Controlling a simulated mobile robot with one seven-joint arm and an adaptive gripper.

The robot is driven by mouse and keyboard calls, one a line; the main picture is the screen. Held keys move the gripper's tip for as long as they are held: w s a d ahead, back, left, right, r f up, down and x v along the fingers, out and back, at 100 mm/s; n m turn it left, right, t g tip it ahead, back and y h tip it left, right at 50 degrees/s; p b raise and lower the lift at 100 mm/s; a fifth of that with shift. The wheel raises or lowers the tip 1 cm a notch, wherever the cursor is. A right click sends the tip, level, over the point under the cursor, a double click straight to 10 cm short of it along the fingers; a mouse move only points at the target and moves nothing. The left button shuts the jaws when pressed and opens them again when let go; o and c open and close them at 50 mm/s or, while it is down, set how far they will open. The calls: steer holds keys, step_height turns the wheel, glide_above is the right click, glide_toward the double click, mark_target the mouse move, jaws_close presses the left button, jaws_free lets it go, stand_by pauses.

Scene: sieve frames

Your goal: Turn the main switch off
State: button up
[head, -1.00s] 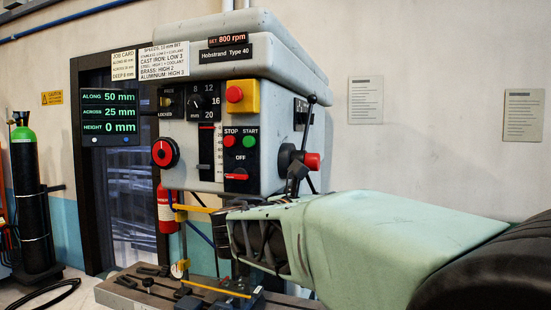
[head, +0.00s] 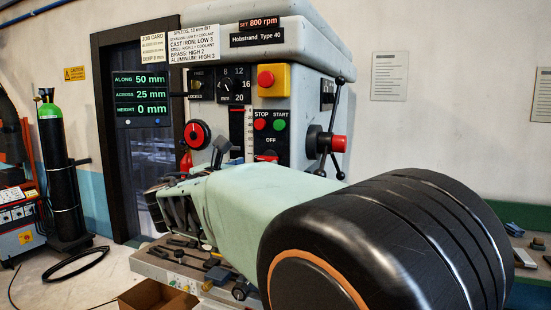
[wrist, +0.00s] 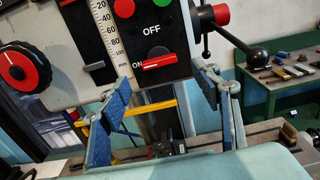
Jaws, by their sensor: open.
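The main switch, a red bar handle (wrist: 163,62) on a black plate, shows in the wrist view. It lies about level, with OFF printed above it and ON at its left end. My gripper (wrist: 162,82) is open and empty in the wrist view. One finger stands lower left of the switch and the other to its right. The switch is beyond the gap between the fingertips, and I see no contact.
A red stop button (head: 261,125) and a green start button (head: 280,124) sit above the switch. A lever hub with a red end (head: 339,144) juts out at right. A black-and-red dial (head: 196,134) is at left. The machine table (head: 180,265) lies below.

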mark_target(266, 160)
steer(key=p+x, duration=0.1)
steer(key=x, duration=0.5)
steer(key=shift+w, duration=0.4)
steer(key=c, duration=1.2)
steer(key=shift+o, duration=0.2)
